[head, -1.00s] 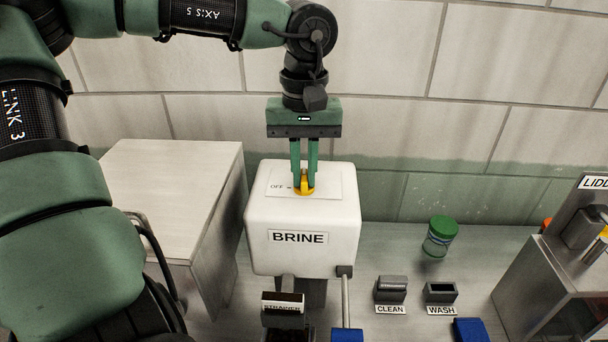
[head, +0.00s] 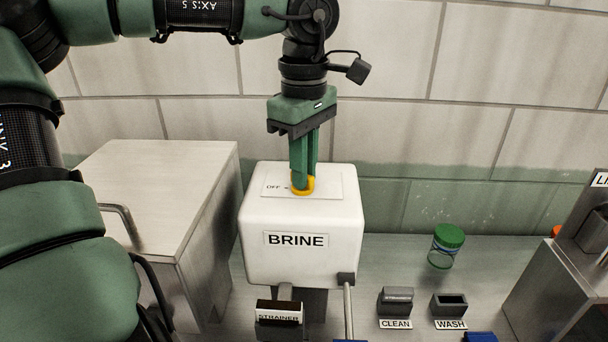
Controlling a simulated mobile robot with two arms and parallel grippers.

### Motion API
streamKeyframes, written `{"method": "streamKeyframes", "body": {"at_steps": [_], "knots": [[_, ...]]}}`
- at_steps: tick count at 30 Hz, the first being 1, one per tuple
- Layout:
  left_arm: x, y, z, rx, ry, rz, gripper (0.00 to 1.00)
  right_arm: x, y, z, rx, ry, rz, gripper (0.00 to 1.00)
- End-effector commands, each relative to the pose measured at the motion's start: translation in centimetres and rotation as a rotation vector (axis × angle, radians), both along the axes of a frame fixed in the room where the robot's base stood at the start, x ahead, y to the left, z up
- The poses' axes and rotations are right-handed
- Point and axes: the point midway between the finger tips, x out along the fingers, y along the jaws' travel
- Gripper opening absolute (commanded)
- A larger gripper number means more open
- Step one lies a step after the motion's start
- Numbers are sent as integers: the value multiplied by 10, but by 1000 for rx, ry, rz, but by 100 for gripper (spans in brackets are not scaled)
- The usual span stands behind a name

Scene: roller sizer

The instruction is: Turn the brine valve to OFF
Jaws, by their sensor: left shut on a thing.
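The brine tank is a white box (head: 301,218) with a BRINE label on its front, in the middle of the head view. On its top is a pale plate (head: 330,187) with an OFF mark at the left. The yellow brine valve (head: 303,191) sits on this plate, just right of the OFF mark. My left gripper (head: 303,183) points down from above and is shut on the valve's handle. Its fingers hide most of the handle, so I cannot tell which way it points. My right gripper is not in view.
A grey metal cabinet (head: 160,175) with a handle stands left of the tank. A green-lidded jar (head: 446,246) stands to the right. The STRAINER holder (head: 279,320) and the CLEAN (head: 396,300) and WASH (head: 449,304) holders stand in front. A tiled wall (head: 400,130) is behind.

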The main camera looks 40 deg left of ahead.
Motion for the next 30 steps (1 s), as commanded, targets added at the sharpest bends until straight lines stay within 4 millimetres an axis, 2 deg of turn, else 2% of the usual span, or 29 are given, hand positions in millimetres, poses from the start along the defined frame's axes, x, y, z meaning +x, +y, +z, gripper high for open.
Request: {"method": "streamKeyframes", "body": {"at_steps": [6,15,30], "knots": [[1,2,0,6,-4,193,0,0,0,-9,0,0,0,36],[1,2,0,5,-3,391,0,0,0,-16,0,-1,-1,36],[2,2,1,5,-4,497,0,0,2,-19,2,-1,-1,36]]}}
